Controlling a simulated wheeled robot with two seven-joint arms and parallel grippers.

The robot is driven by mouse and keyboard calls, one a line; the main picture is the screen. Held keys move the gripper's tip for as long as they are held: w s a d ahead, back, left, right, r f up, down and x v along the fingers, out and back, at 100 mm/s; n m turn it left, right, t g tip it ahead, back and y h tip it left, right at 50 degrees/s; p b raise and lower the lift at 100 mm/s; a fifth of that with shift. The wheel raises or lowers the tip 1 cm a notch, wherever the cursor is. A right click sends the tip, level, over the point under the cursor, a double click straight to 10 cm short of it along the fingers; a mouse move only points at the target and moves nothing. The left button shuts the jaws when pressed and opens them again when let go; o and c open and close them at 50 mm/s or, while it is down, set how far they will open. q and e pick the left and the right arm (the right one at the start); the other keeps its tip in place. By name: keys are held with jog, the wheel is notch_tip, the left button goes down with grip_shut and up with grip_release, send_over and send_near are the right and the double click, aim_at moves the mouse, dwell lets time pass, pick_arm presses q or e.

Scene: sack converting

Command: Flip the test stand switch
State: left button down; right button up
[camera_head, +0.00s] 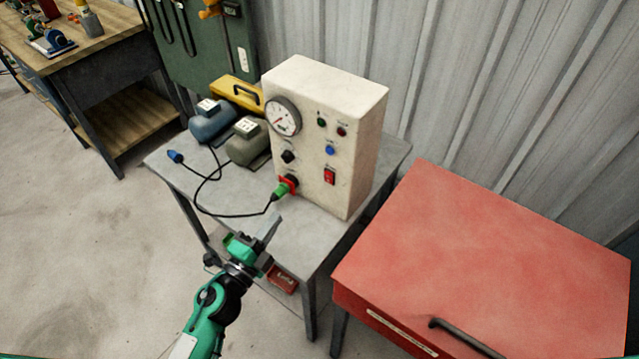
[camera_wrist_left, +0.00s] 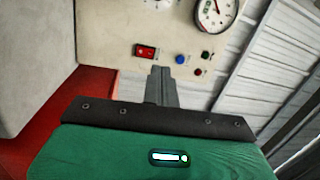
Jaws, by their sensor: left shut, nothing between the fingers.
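The test stand (camera_head: 318,125) is a cream box on a small grey table. Its red rocker switch (camera_head: 330,176) sits low on the right of the front panel. In the left wrist view the red switch (camera_wrist_left: 146,51) shows just beyond and left of the fingertips. My left gripper (camera_head: 272,228) is shut and empty, in front of the panel and below the switch in the head view; the closed fingers also show in the left wrist view (camera_wrist_left: 161,72). They look apart from the switch. My right gripper is in neither view.
A green plug (camera_head: 282,190) with a black cable is in the panel's lower left socket. A gauge (camera_head: 283,116), lamps and knobs share the panel. Blue (camera_head: 211,122) and grey-green (camera_head: 247,142) devices stand left on the grey table (camera_head: 300,235). A red cabinet (camera_head: 490,260) stands right.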

pick_arm(q)
jog(key=shift+s+d+f+m+g+h, duration=0.15)
jog(key=shift+d+f+m+g+h, duration=0.1)
jog(key=shift+d+m+g+h, duration=0.3)
jog(key=shift+s+d+f+m+g+h, duration=0.15)
jog(key=shift+d+f+m+g+h, duration=0.15)
jog(key=shift+d+m, duration=0.3)
jog(key=shift+r, duration=0.1)
jog(key=p, duration=0.3)
send_near(327, 175)
jog(key=x, duration=0.5)
jog(key=shift+w+d, duration=0.1)
jog(key=shift+d, duration=0.1)
jog(key=shift+x, duration=0.75)
